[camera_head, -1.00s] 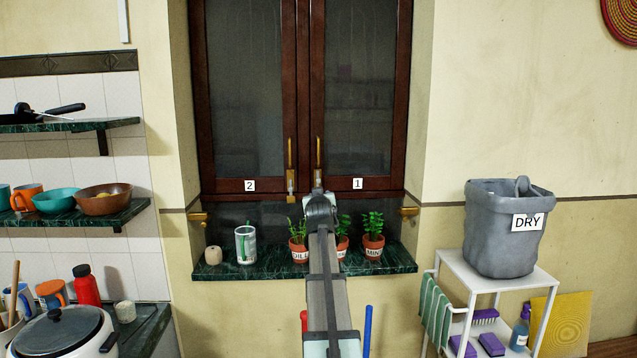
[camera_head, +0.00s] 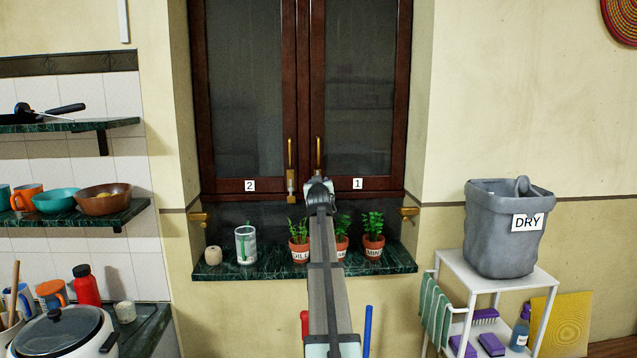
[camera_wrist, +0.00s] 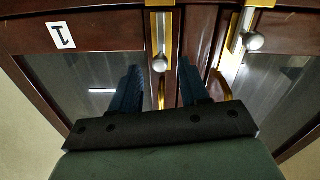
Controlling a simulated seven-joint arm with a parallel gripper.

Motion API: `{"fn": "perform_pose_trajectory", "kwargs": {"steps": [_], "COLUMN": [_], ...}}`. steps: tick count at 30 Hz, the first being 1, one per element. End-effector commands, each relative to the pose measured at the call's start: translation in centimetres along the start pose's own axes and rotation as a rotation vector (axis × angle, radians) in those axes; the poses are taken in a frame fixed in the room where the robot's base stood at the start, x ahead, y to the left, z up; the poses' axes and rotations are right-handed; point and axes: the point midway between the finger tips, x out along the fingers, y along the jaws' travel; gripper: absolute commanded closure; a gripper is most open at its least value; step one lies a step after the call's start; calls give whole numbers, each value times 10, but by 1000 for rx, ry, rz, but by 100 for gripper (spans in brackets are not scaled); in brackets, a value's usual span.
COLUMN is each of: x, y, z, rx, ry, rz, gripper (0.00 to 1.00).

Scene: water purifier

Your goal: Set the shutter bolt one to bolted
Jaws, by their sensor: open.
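Shutter bolt one is a brass bolt (camera_head: 318,150) at the inner lower edge of the right-hand shutter, beside the label 1 (camera_head: 358,183). My gripper (camera_head: 318,186) is in front of its lower end and hides it in the head view. In the wrist view the bolt's plate and round silver knob (camera_wrist: 159,63) show near the label 1. My open gripper (camera_wrist: 163,82) has dark blue fingers on either side of the knob's line. I cannot tell whether the knob lies between them in depth. Nothing is held.
Shutter two's bolt (camera_head: 291,172) is close on the left, its knob (camera_wrist: 253,41) near my fingers in the wrist view. Potted herbs (camera_head: 373,235), a glass (camera_head: 246,245) and a small roll (camera_head: 213,255) stand on the green sill (camera_head: 270,268) below.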

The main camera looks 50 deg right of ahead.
Motion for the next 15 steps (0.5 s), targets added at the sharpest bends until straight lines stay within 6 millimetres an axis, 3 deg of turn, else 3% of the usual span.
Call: {"fn": "perform_pose_trajectory", "kwargs": {"steps": [1,6,15], "x": [13,34,41], "y": [0,0,0], "z": [-1,-1,0], "rx": [0,0,0], "ry": [-1,0,0], "rz": [0,0,0], "gripper": [55,55,55]}}
